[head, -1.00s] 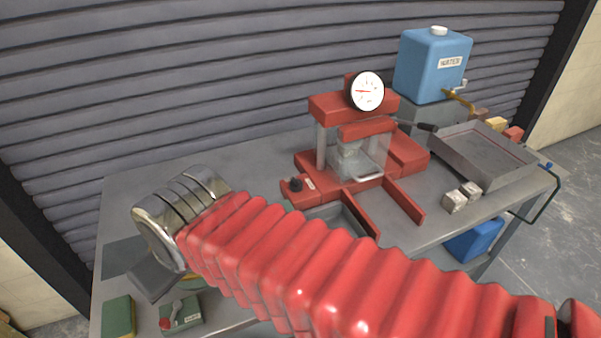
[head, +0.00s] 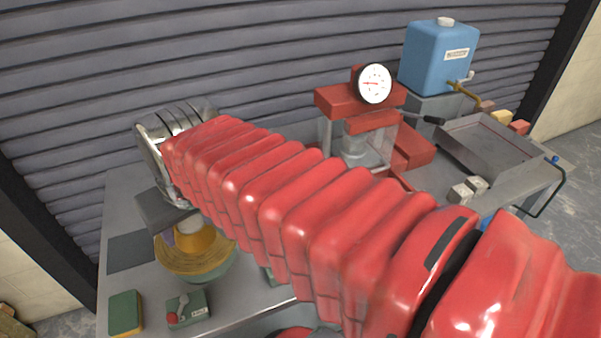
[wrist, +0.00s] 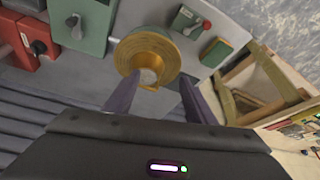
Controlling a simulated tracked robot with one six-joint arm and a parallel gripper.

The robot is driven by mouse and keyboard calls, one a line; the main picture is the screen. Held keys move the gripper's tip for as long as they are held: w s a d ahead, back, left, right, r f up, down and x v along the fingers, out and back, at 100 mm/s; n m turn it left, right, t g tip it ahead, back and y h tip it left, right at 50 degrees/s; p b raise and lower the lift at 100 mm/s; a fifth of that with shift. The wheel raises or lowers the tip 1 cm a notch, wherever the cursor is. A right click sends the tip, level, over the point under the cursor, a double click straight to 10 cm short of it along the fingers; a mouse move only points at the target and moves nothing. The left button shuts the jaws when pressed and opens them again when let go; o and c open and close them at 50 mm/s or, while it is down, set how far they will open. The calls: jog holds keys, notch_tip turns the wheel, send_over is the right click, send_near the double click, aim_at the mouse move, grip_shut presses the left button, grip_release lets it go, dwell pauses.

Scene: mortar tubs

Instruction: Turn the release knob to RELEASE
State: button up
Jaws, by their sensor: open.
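The release knob (wrist: 38,47) is a small black knob on the red base of the press, beside a small white label. It shows at the left edge of the wrist view; its setting is too small to read. In the head view my red arm hides it. My gripper (wrist: 155,100) is open, and its dark fingers are well apart from the knob, to its right in the wrist view. The red press (head: 340,101) with a round white gauge (head: 374,84) stands behind my arm in the head view.
A brass disc (head: 188,262) with a pale piece at its centre lies below my gripper. A green lever box (head: 187,310) and a green-yellow sponge (head: 125,312) are at front left. A blue water tank (head: 437,57) and grey tray (head: 485,145) stand right.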

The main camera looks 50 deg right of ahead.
jog(key=w+d+m+g, duration=0.25)
jog(key=d+m, duration=0.25)
jog(key=d, duration=0.9)
jog(key=w+d+m+g, duration=0.1)
jog(key=w+d+m, duration=0.35)
jog(key=d, duration=0.95)
jog(key=s+d+f+m, duration=0.1)
jog(key=s+d, duration=0.1)
jog(key=d, duration=0.3)
jog(key=s+d+f+m+g, duration=0.1)
jog(key=d+f+m, duration=0.1)
jog(key=d, duration=0.3)
jog(key=shift+s+y, duration=0.3)
jog(key=shift+s, duration=0.1)
notch_tip(320, 180, down, 14)
jog(key=shift+r, duration=0.1)
jog(key=shift+c, duration=0.6)
